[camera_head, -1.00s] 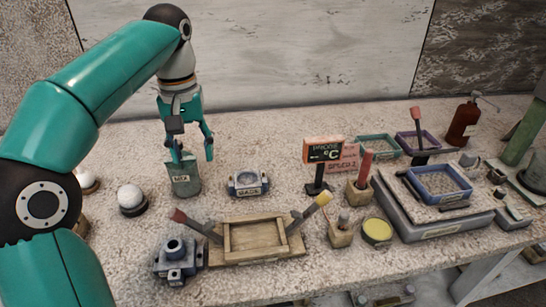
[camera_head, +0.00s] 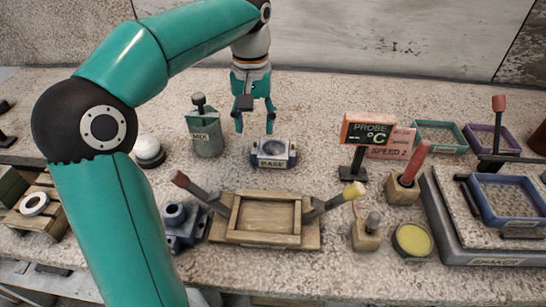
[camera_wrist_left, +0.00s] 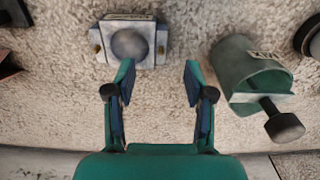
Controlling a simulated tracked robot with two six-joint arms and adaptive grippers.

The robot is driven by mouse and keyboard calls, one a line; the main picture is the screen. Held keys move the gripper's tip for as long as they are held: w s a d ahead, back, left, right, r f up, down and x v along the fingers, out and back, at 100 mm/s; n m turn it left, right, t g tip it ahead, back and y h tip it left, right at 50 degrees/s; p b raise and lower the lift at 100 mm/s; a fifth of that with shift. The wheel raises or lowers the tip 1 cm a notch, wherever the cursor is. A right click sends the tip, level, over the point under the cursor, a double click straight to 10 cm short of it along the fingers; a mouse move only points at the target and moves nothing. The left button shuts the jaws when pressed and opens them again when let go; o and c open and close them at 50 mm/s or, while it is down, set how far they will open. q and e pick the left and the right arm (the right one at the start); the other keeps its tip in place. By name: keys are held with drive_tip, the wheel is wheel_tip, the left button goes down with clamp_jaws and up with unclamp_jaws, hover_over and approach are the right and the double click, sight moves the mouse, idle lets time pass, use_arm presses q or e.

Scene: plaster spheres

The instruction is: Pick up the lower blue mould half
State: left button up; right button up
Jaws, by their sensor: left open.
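The lower blue mould half (camera_head: 273,152) is a small blue-grey block with a rounded hollow and a label reading BASE. It lies on the worktop behind the wooden frame. It also shows in the left wrist view (camera_wrist_left: 130,43), at the upper left. My left gripper (camera_head: 255,128) is open and empty, fingers pointing down, just behind and slightly left of the mould half. In the left wrist view the open fingers (camera_wrist_left: 158,75) are apart, with the mould half beyond the left finger. My right gripper is not in view.
A green MIX cup (camera_head: 206,142) stands left of the mould half. A second blue mould piece with a round neck (camera_head: 183,225) sits at the front left. The wooden frame (camera_head: 265,238) lies in front, and the probe sign (camera_head: 369,132) stands to the right.

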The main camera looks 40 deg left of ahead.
sight(257, 146)
use_arm(q)
drive_tip(key=shift+w+f+b, duration=0.1)
drive_tip(key=shift+f+b, duration=0.8)
drive_tip(key=shift+f, duration=2.45)
drive_tip(key=shift+c, duration=0.2)
clamp_jaws()
